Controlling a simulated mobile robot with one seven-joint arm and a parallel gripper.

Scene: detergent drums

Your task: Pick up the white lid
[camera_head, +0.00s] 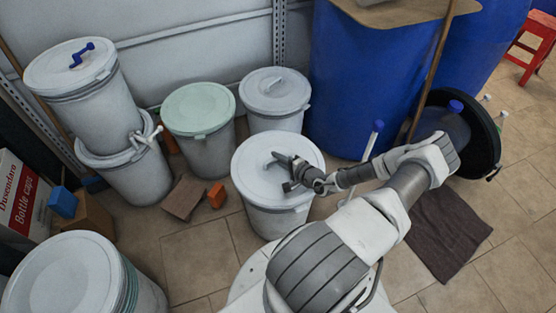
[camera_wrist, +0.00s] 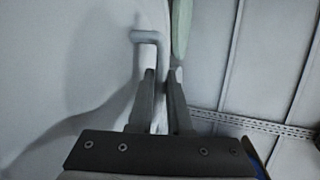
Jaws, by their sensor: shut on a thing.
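The white lid (camera_head: 254,178) is round and sits on a white drum (camera_head: 275,219) in the middle of the head view. It looks level, with no clear gap at its rim. My gripper (camera_head: 284,172) is over the lid's right half. In the wrist view, my gripper (camera_wrist: 162,78) has its two dark fingers on either side of the lid's light raised handle (camera_wrist: 146,38), shut on it. The lid's pale surface (camera_wrist: 60,60) fills the left of that view. The fingers partly hide the handle.
A drum with a pale green lid (camera_head: 198,107) and another white-lidded drum (camera_head: 275,90) stand just behind. Stacked white drums (camera_head: 105,115) are at left. A blue barrel (camera_head: 360,80) stands behind my arm.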

